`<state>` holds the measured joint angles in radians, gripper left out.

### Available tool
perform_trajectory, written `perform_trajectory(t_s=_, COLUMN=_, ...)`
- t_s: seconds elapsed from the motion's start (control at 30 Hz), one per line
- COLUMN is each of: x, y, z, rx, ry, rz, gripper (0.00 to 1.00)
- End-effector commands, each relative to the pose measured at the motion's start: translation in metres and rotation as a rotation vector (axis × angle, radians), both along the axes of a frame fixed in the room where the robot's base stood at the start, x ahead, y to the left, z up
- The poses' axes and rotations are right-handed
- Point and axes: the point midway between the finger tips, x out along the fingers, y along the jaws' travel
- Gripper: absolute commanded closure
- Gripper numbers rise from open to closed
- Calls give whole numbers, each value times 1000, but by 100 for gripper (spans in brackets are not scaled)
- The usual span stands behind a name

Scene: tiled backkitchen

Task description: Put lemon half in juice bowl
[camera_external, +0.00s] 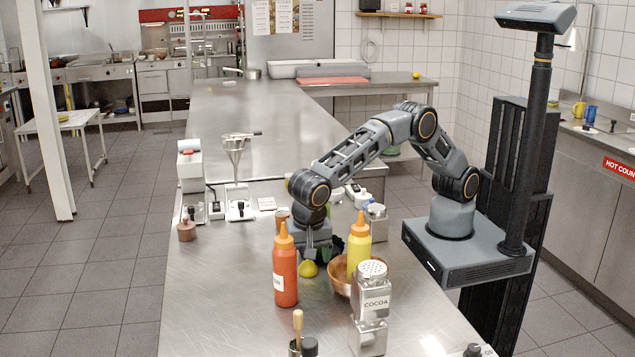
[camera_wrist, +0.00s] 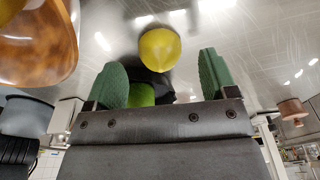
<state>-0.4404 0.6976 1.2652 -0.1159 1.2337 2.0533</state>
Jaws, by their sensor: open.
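The yellow lemon half (camera_external: 308,268) rests on the steel counter, just below and in front of my gripper (camera_external: 316,252). In the wrist view the lemon half (camera_wrist: 160,48) sits centred just past the gap between the green fingertips of my gripper (camera_wrist: 163,72). The fingers are spread wide with nothing held between them. The juice bowl, brown and wooden (camera_external: 337,277), stands to the right of the lemon, partly hidden behind the yellow bottle and the cocoa shaker. Part of the bowl (camera_wrist: 40,45) also shows at the upper left of the wrist view.
An orange-red squeeze bottle (camera_external: 285,270) stands close in front of the lemon. A yellow bottle (camera_external: 359,245) and a cocoa shaker (camera_external: 371,300) crowd the bowl. A small brown pot (camera_external: 187,230) stands left. The counter's front left is clear.

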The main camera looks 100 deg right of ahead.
Motion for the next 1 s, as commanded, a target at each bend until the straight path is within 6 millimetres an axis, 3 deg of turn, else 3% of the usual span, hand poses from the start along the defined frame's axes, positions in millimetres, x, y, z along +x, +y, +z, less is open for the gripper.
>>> perform_trajectory(t_s=0.2, x=0, y=-3, z=-21, rx=0, ry=0, rz=0, gripper=21)
perform_trajectory(t_s=0.5, x=0, y=-3, z=-24, rx=0, ry=-1, rz=0, gripper=22)
perform_trajectory(t_s=1.0, x=0, y=-3, z=-24, rx=1, ry=-1, rz=0, gripper=70)
